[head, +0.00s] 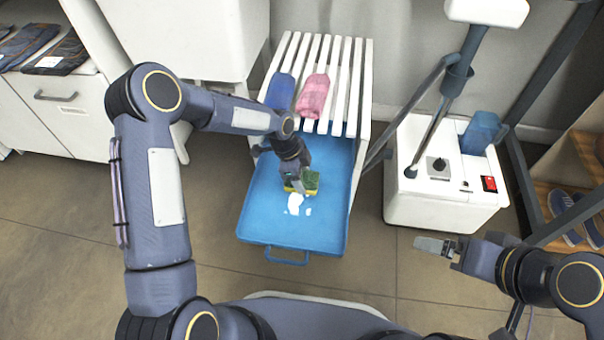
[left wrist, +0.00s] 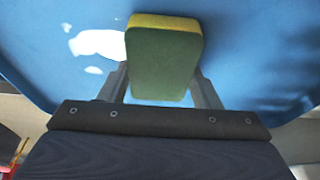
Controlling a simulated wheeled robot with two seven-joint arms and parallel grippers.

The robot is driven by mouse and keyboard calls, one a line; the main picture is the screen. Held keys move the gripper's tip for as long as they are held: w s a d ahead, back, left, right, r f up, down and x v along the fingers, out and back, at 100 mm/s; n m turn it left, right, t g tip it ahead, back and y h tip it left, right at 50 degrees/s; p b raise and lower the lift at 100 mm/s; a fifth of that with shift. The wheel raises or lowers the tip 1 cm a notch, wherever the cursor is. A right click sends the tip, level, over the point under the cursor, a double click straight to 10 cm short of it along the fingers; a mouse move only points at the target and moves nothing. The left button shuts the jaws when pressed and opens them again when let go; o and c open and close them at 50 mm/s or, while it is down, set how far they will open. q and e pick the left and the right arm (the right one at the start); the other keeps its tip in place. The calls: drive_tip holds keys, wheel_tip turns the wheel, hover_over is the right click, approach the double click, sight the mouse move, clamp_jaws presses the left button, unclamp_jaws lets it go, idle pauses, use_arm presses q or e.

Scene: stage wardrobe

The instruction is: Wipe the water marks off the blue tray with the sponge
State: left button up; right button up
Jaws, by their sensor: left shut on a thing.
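The blue tray (head: 265,218) is pulled out below a white slatted rack and has a handle at its front edge. White water marks (head: 295,203) lie near the middle of the tray, one large patch with small spots beside it. They also show in the left wrist view (left wrist: 97,43), at upper left. My left gripper (head: 296,184) is over the tray, shut on the green and yellow sponge (head: 308,180). The sponge is just behind the marks in the head view; I cannot tell whether it touches the tray. My right gripper (head: 437,246) is away from the tray at right, its jaws unclear.
A white steamer base (head: 428,190) with a blue tank stands at right. Floor in front of the tray is clear.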

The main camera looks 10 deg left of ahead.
use_arm(q)
drive_tip(key=shift+s+f, duration=0.2)
drive_tip(key=shift+s, duration=1.55)
drive_tip(key=shift+s+a+r, duration=0.1)
drive_tip(key=shift+s, duration=1.7)
drive_tip(key=shift+r, duration=0.1)
wheel_tip(320, 180, up, 6)
drive_tip(key=p, duration=0.4)
drive_tip(key=shift+w, duration=0.15)
wheel_tip(320, 180, up, 3)
drive_tip(key=shift+p, duration=1.25)
